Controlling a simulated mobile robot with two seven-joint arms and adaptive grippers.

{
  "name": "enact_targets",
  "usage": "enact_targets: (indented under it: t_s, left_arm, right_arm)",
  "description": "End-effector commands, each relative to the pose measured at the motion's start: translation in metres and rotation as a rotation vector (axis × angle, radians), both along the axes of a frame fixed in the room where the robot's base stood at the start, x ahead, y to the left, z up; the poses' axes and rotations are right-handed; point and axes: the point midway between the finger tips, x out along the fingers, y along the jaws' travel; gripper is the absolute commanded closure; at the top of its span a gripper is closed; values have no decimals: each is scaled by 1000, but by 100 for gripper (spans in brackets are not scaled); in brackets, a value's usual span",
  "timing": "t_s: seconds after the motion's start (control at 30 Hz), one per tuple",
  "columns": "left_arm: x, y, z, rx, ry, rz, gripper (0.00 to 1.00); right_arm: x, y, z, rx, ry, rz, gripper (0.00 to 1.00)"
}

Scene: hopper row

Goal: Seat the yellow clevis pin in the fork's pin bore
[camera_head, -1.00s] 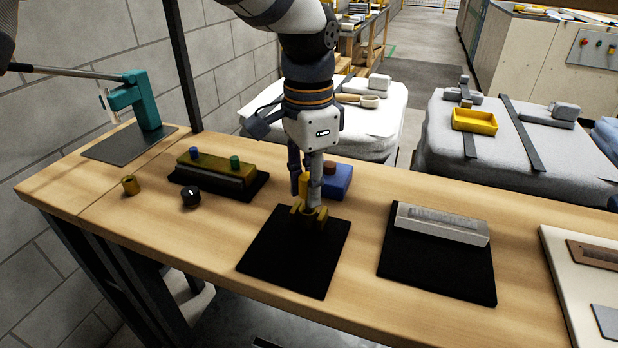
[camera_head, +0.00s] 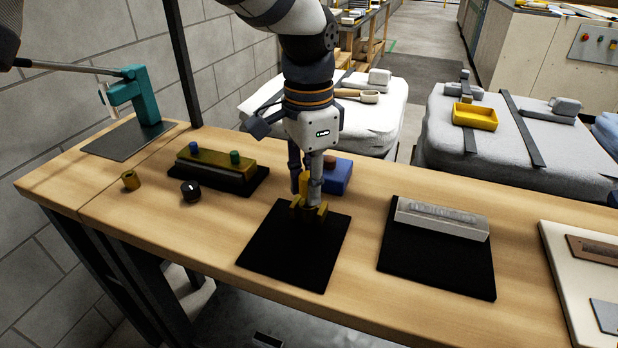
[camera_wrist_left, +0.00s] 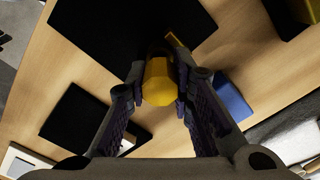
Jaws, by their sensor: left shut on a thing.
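My left gripper (camera_head: 306,188) points straight down over the fork and is shut on the yellow clevis pin (camera_head: 304,183). The pin is upright between the fingers, with its lower end at the fork. The yellow-brown fork (camera_head: 321,212) stands on a black mat (camera_head: 290,258), partly hidden by the fingers. In the left wrist view the pin's yellow head (camera_wrist_left: 158,82) sits between the fingertips and hides most of the fork. The bore is hidden, so I cannot tell how deep the pin is. My right gripper is not in view.
A blue block (camera_head: 338,176) stands close behind the gripper. A grey block (camera_head: 442,219) on a black mat lies to the right. A fixture with blue and green knobs (camera_head: 222,167), a black knob (camera_head: 191,190) and a small brass cylinder (camera_head: 130,180) are left. The front wood is clear.

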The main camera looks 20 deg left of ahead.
Motion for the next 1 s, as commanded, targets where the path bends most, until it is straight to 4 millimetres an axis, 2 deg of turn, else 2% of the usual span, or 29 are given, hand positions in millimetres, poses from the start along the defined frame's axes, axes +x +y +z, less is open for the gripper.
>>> enact_targets:
  t_s: [0.2,0.47,0.5,0.6,1.0]
  left_arm:
    - [0,0,-7,0,0,0,100]
    - [0,0,-6,1,-1,0,100]
    - [0,0,-6,1,-1,0,77]
    - [0,0,-6,1,-1,0,55]
    - [0,0,-2,1,-1,0,55]
  right_arm:
    - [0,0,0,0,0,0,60]
    - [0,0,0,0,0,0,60]
    - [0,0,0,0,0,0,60]
    - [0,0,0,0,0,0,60]
    - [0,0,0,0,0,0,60]
